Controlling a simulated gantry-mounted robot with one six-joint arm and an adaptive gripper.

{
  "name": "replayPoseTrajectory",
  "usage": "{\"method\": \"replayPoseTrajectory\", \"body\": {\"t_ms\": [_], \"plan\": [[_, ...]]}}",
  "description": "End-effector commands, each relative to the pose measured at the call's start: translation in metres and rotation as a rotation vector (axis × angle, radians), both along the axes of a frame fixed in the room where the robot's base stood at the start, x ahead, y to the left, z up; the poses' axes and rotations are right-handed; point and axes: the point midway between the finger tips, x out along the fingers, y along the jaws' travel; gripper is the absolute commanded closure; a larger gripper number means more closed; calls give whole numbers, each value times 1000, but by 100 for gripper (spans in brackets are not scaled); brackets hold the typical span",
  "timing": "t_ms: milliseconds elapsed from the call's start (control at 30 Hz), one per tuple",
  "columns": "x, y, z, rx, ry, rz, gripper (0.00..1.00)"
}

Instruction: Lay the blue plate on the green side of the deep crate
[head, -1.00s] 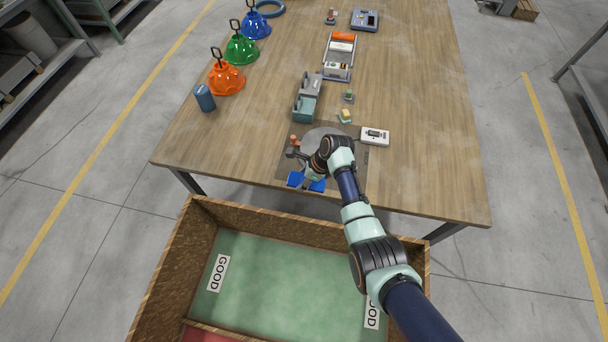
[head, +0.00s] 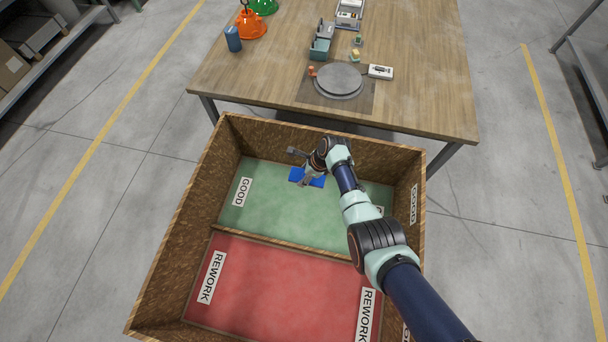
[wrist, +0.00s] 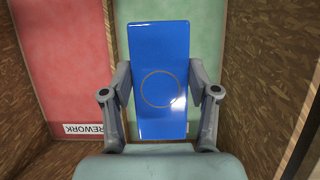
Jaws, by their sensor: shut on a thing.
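The blue plate (wrist: 160,65) is a flat rectangle with a thin ring mark. My gripper (wrist: 161,88) is shut on its two long edges in the wrist view. In the head view the blue plate (head: 296,174) shows partly from under my gripper (head: 309,178), over the far part of the green side (head: 285,215) of the deep crate (head: 165,230). The green side is the far compartment, labelled GOOD. My wrist hides part of the plate. I cannot tell how high the plate is above the floor of the crate.
High brown walls surround both. The wooden table (head: 420,100) beyond carries a grey round turntable (head: 338,80), a white device (head: 381,72) and an orange hood (head: 250,26).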

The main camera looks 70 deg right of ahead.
Motion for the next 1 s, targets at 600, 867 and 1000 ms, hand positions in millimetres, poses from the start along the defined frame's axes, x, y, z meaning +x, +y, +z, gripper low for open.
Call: {"method": "replayPoseTrajectory", "body": {"t_ms": [600, 867, 1000], "plan": [[0, 0, -103, 1, 0, 0, 81], [0, 0, -146, 1, 0, 0, 81], [0, 0, -169, 1, 0, 0, 81]]}}
